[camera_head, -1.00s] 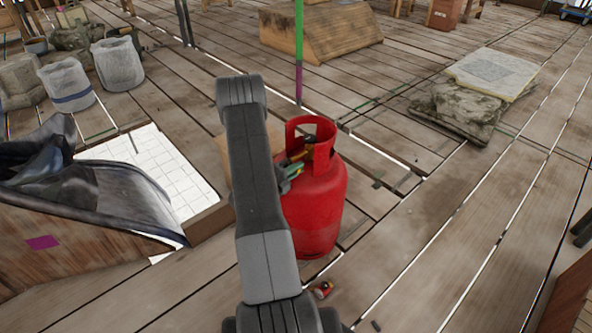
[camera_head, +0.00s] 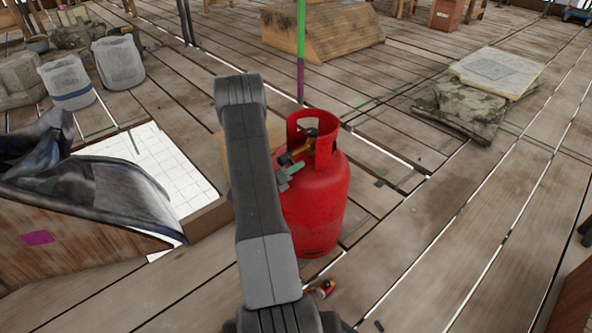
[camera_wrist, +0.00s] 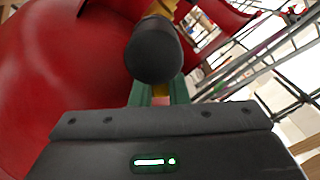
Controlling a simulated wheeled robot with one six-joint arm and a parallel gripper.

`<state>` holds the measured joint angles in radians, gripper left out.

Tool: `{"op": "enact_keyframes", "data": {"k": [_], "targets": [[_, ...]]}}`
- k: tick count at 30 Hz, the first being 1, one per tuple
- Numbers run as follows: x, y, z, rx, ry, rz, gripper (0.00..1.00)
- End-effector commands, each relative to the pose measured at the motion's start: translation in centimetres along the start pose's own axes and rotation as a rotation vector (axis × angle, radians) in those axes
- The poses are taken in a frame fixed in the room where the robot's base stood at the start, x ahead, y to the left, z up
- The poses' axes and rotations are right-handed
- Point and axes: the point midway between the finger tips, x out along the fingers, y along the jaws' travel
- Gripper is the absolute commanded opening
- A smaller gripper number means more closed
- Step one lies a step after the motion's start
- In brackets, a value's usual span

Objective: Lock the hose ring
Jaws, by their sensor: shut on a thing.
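The red gas cylinder (camera_head: 318,205) stands upright on the plank deck, just right of my arm in the head view. Its red body also fills the left of the wrist view (camera_wrist: 60,70). A brass valve (camera_head: 301,151) with a dark knob shows inside its collar. My gripper (camera_head: 294,170) is at the valve, on the cylinder's near left side. Its green fingers (camera_wrist: 157,93) are shut on a brass piece, apparently the hose ring (camera_wrist: 188,87). A black rounded end (camera_wrist: 154,52) in front hides most of the grip.
A small red and brass item (camera_head: 322,289) lies on the deck near my arm's base. A wooden box with a dark cover (camera_head: 95,195) stands at left. A green and purple pole (camera_head: 300,50) rises behind the cylinder.

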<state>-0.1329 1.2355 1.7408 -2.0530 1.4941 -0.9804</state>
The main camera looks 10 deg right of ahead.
Motion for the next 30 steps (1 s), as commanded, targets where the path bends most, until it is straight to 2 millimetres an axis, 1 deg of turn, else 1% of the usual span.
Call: {"op": "enact_keyframes", "data": {"k": [7,20,21,23,24,30], "targets": [[-0.05,0.33,-0.07,0.056,0.0,0.002,0.0],[-0.06,0.35,-0.05,0.064,0.0,0.003,0.0],[-0.06,0.35,-0.05,0.064,0.0,0.003,0.22],[-0.06,0.35,-0.04,0.064,0.0,0.003,0.34],[-0.06,0.37,-0.04,0.063,0.0,0.004,0.36],[-0.06,0.46,-0.02,0.064,-0.001,0.006,0.36]]}}
